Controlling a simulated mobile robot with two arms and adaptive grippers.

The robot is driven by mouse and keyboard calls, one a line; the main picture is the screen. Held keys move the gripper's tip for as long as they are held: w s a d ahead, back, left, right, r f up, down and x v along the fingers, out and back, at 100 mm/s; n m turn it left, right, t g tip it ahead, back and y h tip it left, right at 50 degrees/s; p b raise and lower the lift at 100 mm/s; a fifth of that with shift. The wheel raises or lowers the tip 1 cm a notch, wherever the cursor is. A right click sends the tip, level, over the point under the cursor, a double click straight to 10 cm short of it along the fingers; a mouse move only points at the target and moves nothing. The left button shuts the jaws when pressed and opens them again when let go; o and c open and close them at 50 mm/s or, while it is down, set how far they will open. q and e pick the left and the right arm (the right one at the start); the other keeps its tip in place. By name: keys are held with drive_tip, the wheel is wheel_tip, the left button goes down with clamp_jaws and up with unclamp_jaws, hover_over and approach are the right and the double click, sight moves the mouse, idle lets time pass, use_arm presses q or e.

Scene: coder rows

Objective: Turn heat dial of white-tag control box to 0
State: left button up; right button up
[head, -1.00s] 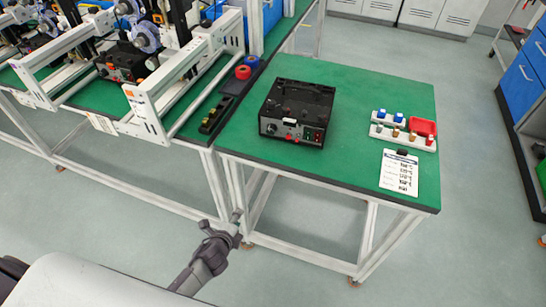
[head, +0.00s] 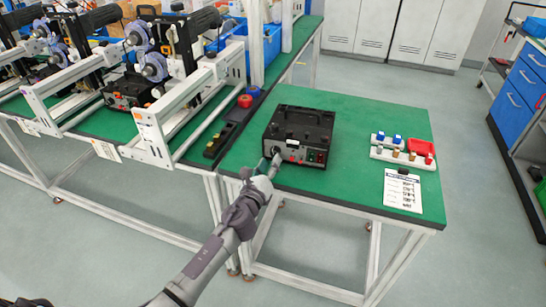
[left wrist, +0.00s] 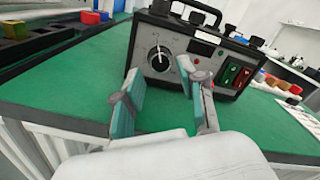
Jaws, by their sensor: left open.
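A black control box (head: 300,138) with a carry handle stands on the green table; a small white tag (left wrist: 203,38) shows on its front in the left wrist view. The round black heat dial (left wrist: 160,59) sits on the left of its grey front panel, its white pointer mark roughly upward; the scale numbers are too small to read. My left gripper (head: 270,163) is open and empty in front of the box. In the left wrist view my left gripper (left wrist: 161,75) has its fingers spread below and either side of the dial, apparently not touching it. My right gripper is out of view.
Blue, brown and red parts on white holders (head: 403,152) and a paper sheet (head: 402,190) lie to the right on the table. Another dark box (head: 130,92) stands among white frames on the left bench.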

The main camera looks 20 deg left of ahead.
sight(275, 152)
use_arm(q)
drive_tip(key=w, duration=0.2)
drive_tip(key=shift+w, duration=0.75)
clamp_jaws()
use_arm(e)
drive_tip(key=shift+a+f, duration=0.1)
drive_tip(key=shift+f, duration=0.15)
